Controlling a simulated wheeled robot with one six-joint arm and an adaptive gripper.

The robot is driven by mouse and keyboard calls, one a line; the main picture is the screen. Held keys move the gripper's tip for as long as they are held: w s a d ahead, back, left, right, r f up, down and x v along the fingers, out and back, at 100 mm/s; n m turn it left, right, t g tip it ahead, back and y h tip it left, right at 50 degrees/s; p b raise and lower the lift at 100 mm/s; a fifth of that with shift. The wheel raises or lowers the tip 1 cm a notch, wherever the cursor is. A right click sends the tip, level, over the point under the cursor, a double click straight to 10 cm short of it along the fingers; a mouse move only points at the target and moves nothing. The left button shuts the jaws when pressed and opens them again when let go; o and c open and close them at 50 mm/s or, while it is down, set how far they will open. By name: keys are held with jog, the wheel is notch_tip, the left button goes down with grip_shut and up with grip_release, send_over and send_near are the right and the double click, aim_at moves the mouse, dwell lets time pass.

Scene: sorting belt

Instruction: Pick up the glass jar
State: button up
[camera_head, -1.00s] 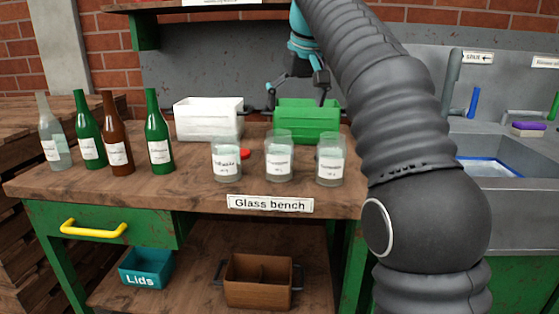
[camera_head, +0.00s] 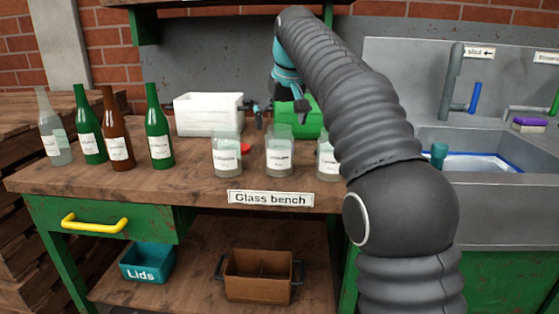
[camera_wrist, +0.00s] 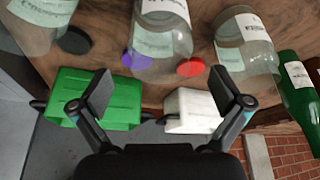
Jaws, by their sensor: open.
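Three clear glass jars with white labels stand upright in a row on the bench: a left jar (camera_head: 227,157), a middle jar (camera_head: 279,156) and a right jar (camera_head: 326,158), partly hidden by my arm. My gripper (camera_head: 281,110) is open and empty behind the row, in front of the green crate. In the wrist view my gripper (camera_wrist: 157,97) has its fingers wide apart. The middle jar (camera_wrist: 160,35) is ahead between their directions, not touched. The left jar (camera_wrist: 246,42) is on the right there, and the right jar (camera_wrist: 38,25) on the left.
A white crate (camera_head: 207,115) and a green crate (camera_head: 312,125) stand behind the jars. Several bottles (camera_head: 120,135) stand at the left. A red lid (camera_wrist: 191,67), a purple lid (camera_wrist: 128,60) and a dark lid (camera_wrist: 75,41) lie near the jars. A sink (camera_head: 475,165) is at the right.

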aim_at(278, 140)
jog(key=shift+s+b+x, duration=0.15)
jog(key=shift+b+x, duration=0.25)
jog(key=shift+x, duration=1.1)
jog(key=shift+s+b+x, duration=0.1)
jog(key=shift+b+x, duration=0.3)
jog(key=shift+x, duration=1.05)
jog(key=c, duration=1.4)
jog(key=shift+o, duration=0.2)
notch_tip(278, 140, up, 10)
jog(key=p, duration=0.2)
